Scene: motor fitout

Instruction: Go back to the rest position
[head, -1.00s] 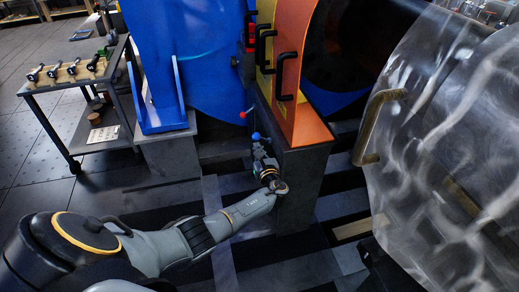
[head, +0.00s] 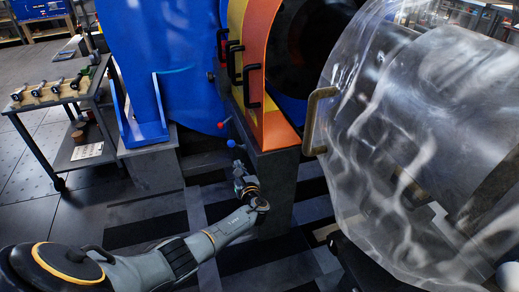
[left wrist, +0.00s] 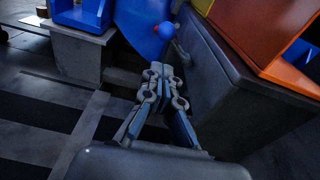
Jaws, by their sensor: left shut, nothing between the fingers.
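My left arm (head: 180,255) reaches in from the lower left in the head view. My left gripper (head: 238,168) is shut and empty, low beside the grey pedestal (head: 275,190). A blue ball-ended lever (head: 231,143) sits just above the fingertips, apart from them. In the left wrist view the closed fingers (left wrist: 157,70) point away from the camera, with the blue ball (left wrist: 166,30) beyond them. My right gripper is out of view.
Orange and yellow rings with black handles (head: 252,82) stand on the pedestal, next to a blue housing (head: 165,60). A clear cover (head: 385,130) with a brass handle fills the right. A tool cart (head: 65,125) stands at left. The striped floor around the arm looks clear.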

